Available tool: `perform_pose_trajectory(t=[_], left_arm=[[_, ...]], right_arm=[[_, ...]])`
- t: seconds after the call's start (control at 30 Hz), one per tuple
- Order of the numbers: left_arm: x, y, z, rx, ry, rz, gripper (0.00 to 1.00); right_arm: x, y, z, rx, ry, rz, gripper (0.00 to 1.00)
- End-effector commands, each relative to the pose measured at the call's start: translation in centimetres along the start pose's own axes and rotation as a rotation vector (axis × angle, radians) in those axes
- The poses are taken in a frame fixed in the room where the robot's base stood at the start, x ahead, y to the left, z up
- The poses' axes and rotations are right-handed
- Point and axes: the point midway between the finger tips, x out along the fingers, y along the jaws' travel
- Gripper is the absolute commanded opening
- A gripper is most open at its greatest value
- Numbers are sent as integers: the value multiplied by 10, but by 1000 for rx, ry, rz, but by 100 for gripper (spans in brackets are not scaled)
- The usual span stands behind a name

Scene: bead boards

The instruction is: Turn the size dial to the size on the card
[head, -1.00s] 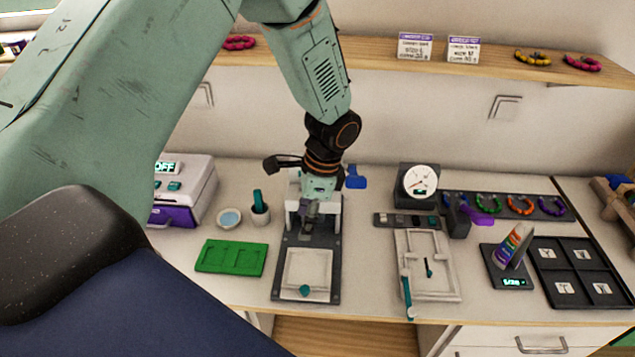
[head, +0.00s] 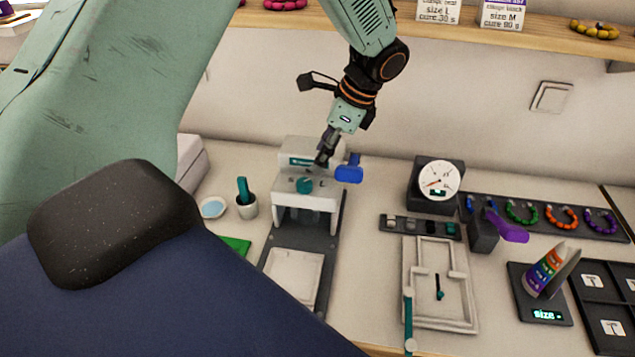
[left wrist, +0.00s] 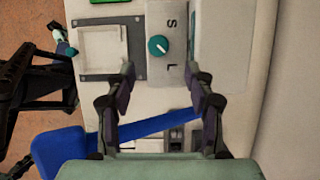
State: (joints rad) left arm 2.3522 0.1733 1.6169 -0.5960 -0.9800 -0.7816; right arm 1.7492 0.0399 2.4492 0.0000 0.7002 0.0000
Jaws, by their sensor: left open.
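The size dial (head: 304,185) is a round teal knob on the front of a white press (head: 318,199). In the left wrist view the dial (left wrist: 158,45) has S and L printed on either side; I cannot tell its setting for sure. My left gripper (head: 322,160) is open just above and right of the dial, apart from it. In the left wrist view its open fingers (left wrist: 159,72) point toward the dial with nothing between them. My right gripper is not seen.
A blue lever handle (head: 349,169) sticks out at the press's right, close to my left gripper. A round gauge (head: 438,180) and a white frame board (head: 459,312) stand to the right.

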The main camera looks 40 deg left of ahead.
Motion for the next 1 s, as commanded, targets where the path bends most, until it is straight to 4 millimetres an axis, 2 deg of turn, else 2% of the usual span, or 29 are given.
perform_pose_trajectory(t=[0.17, 0.4, 0.6, 1.0], left_arm=[[12, 4, 2, -1, 2, 2, 54], [50, 8, 2, -1, 2, 3, 54], [72, 7, 1, -2, 2, 2, 54], [78, 4, 0, -2, 2, 0, 53]], right_arm=[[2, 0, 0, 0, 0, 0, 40], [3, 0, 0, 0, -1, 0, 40], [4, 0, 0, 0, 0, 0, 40], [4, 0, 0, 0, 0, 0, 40]])
